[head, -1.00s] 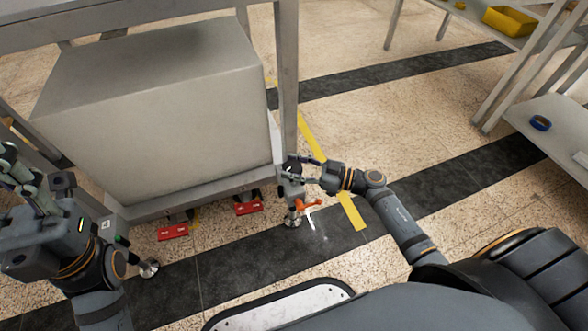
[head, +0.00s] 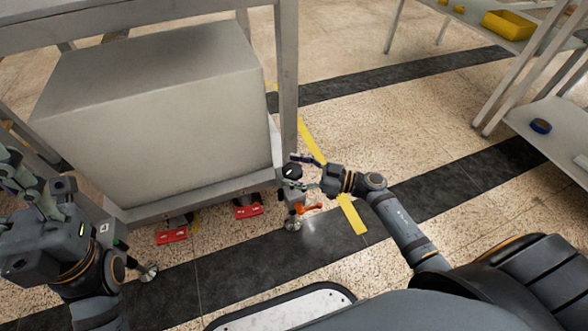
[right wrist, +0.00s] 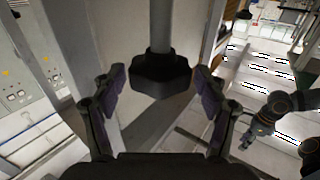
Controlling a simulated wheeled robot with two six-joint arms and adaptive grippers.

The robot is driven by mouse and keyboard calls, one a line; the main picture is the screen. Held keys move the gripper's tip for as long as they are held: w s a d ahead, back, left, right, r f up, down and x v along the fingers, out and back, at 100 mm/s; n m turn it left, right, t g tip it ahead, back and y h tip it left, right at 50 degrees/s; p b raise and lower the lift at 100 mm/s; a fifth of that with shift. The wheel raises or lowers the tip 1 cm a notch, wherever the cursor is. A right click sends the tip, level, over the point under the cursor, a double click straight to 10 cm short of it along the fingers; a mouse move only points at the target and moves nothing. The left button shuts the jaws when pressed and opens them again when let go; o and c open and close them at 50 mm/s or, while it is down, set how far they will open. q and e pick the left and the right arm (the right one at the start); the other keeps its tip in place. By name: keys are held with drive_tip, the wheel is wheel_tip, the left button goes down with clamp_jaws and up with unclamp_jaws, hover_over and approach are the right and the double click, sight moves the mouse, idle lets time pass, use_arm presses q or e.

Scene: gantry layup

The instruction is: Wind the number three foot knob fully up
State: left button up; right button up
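A black foot knob (head: 291,171) sits at the lower end of the bench's near right leg, above an orange lever (head: 309,208) and a round metal foot (head: 292,224). In the right wrist view the lobed black knob (right wrist: 160,73) is at the end of a grey rod. My right gripper (head: 301,171) is open, with one finger on each side of the knob and visible gaps to it in the wrist view. No number can be read on the knob. My left gripper (head: 38,190) is at the far left, away from this knob; its finger opening is unclear.
A big grey box-shaped unit (head: 160,110) fills the bench's underside. Two red pedals (head: 172,236) show beneath it, and another metal foot (head: 148,272) is near my left arm. A rack with a yellow bin (head: 508,24) stands right. Floor between is clear.

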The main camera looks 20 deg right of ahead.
drive_tip(key=v, duration=1.2)
